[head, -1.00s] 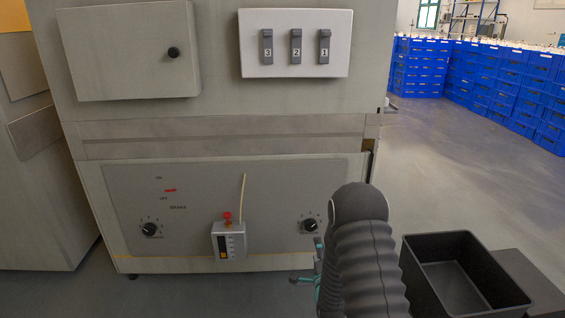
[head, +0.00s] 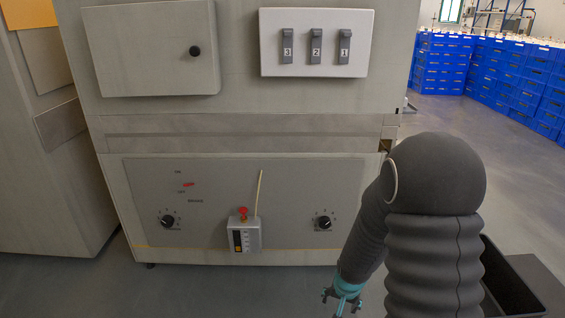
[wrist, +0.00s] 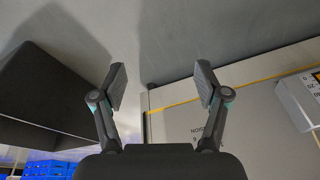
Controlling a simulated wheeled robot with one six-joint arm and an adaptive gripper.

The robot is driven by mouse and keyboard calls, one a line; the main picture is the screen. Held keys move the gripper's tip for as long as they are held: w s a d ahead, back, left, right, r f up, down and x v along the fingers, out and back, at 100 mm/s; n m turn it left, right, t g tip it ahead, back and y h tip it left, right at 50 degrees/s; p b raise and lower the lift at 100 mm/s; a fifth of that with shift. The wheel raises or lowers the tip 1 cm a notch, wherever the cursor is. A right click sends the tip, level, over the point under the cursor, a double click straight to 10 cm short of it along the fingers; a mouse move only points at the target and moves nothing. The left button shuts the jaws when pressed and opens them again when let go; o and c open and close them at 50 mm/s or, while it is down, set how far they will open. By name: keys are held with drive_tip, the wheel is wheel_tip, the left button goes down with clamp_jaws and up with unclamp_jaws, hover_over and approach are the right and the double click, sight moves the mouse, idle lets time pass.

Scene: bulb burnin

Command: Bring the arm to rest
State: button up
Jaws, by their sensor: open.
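My gripper (head: 343,296) hangs low in front of the grey cabinet (head: 230,135), right of its lower panel, with my dark ribbed arm above it. In the wrist view my gripper (wrist: 160,85) has its two fingers spread wide apart with nothing between them. The floor and the cabinet's lower edge with a yellow line (wrist: 240,84) show beyond the fingers. The gripper touches nothing that I can see.
A black bin (head: 508,280) stands at the right, partly hidden by my arm. The cabinet bears a small box with a red knob (head: 244,236), two dials and three numbered switches (head: 315,48). Blue crates (head: 510,75) are stacked behind, with open floor before them.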

drive_tip(key=s+r+n+t+p, duration=0.1)
drive_tip(key=s+r+p, duration=0.1)
drive_tip(key=s+r, duration=0.5)
drive_tip(key=s+r+n+p, duration=0.1)
drive_tip(key=s+r+p, duration=0.2)
drive_tip(key=r, duration=1.6)
drive_tip(key=s+r+n+t+p, duration=0.1)
drive_tip(key=s+r+n+p, duration=0.1)
drive_tip(key=s+r, duration=0.9)
wheel_tip(320, 180, up, 2)
drive_tip(key=shift+s+a+r+t+p, duration=0.1)
drive_tip(key=shift+s+a+t+p, duration=0.2)
drive_tip(key=shift+p, duration=0.25)
